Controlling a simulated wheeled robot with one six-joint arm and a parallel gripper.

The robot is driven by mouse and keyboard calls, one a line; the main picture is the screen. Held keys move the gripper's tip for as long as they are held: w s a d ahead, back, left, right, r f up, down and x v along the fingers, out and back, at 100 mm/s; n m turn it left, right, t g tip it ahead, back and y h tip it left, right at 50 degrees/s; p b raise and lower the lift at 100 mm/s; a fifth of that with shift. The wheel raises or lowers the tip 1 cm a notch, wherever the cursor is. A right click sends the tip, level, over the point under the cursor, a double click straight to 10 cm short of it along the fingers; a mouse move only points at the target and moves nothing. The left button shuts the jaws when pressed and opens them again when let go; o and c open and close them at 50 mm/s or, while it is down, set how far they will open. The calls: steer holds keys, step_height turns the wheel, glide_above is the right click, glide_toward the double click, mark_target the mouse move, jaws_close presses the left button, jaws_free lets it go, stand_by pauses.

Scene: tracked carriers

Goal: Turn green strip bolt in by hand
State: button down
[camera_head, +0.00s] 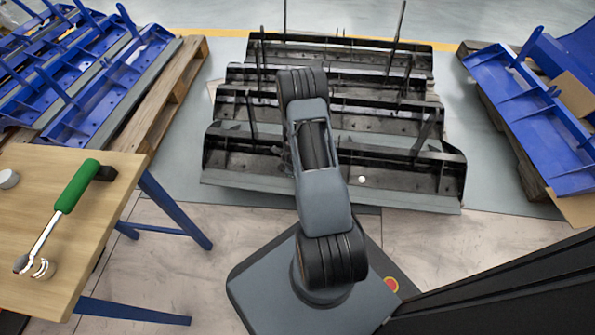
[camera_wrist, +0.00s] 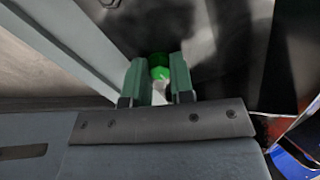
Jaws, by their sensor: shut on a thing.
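In the wrist view my gripper (camera_wrist: 158,87) has its two green-grey fingers closed around a small bolt (camera_wrist: 159,72). The bolt shows a bright green strip at the far end and a pale part nearer the palm. Dark metal of the black carrier lies right behind the bolt. I cannot tell how deep the bolt sits in it. In the head view the black carrier (camera_head: 330,185) lies beyond my arm, and my arm hides the gripper and the bolt.
A wooden table (camera_head: 110,215) at the left bears a green-handled wrench (camera_head: 75,187). Blue carriers lie on pallets at the left (camera_head: 110,90) and right (camera_head: 540,125). Thin upright rods stand up from the black carrier. Bare floor (camera_head: 165,240) shows between the table and my base.

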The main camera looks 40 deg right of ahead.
steer(key=shift+s, duration=0.1)
steer(key=m, duration=0.6)
steer(key=shift+m, duration=1.8)
steer(key=shift+m, duration=0.3)
steer(key=m, duration=0.4)
steer(key=shift+a, duration=0.1)
steer(key=c, duration=1.1)
jaws_free()
